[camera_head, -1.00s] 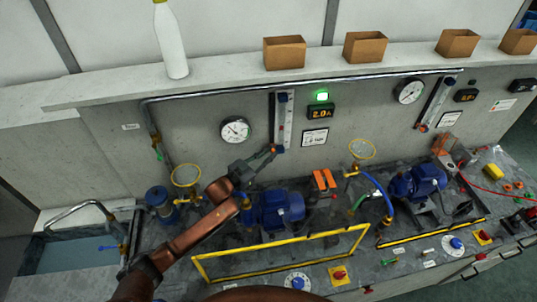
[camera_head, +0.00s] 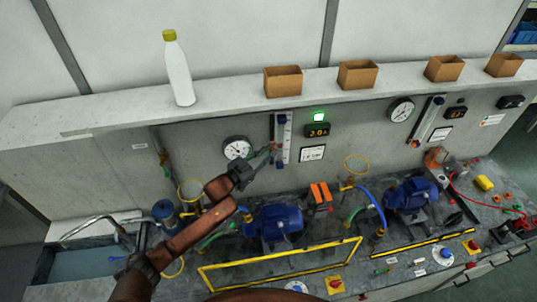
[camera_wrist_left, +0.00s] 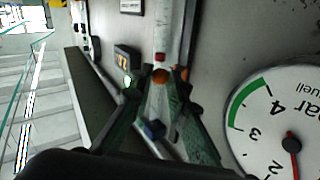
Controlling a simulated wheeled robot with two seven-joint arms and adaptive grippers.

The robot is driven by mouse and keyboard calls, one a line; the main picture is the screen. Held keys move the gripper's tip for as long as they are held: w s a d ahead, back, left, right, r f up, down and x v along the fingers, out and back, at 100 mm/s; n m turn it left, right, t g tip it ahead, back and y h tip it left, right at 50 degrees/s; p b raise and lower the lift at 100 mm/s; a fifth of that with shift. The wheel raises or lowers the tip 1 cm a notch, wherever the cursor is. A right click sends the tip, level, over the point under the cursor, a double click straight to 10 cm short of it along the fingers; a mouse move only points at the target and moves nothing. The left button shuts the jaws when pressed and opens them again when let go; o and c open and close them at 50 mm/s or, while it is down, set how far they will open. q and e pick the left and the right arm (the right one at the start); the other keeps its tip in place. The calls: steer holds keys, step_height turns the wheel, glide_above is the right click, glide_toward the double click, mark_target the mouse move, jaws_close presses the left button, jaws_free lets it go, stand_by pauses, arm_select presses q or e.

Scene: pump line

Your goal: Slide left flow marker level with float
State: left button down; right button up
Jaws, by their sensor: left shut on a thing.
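The left flow meter (camera_head: 282,132) is a pale upright scale on the grey panel, with a blue part at its top. My left gripper (camera_head: 272,151) reaches it from the left, at its lower half. In the left wrist view, where the panel appears upside down, the gripper (camera_wrist_left: 160,82) is shut on a small orange piece (camera_wrist_left: 160,75), which looks like the flow marker. A small red piece (camera_wrist_left: 160,57), perhaps the float, sits on the scale just past the fingertips, slightly lower on the meter. The fingers hide part of the meter. My right gripper is not in view.
A round pressure gauge (camera_head: 237,148) is left of the meter; a lit display (camera_head: 317,130) is right of it. A shelf above holds a white bottle (camera_head: 179,72) and several brown boxes. Below are a blue pump (camera_head: 275,222) and a yellow rail (camera_head: 282,265).

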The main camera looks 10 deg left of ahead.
arm_select(q)
steer(key=c, duration=1.8)
jaws_free()
steer(key=shift+f, duration=0.1)
steer(key=shift+c, duration=0.2)
steer(key=v, duration=1.2)
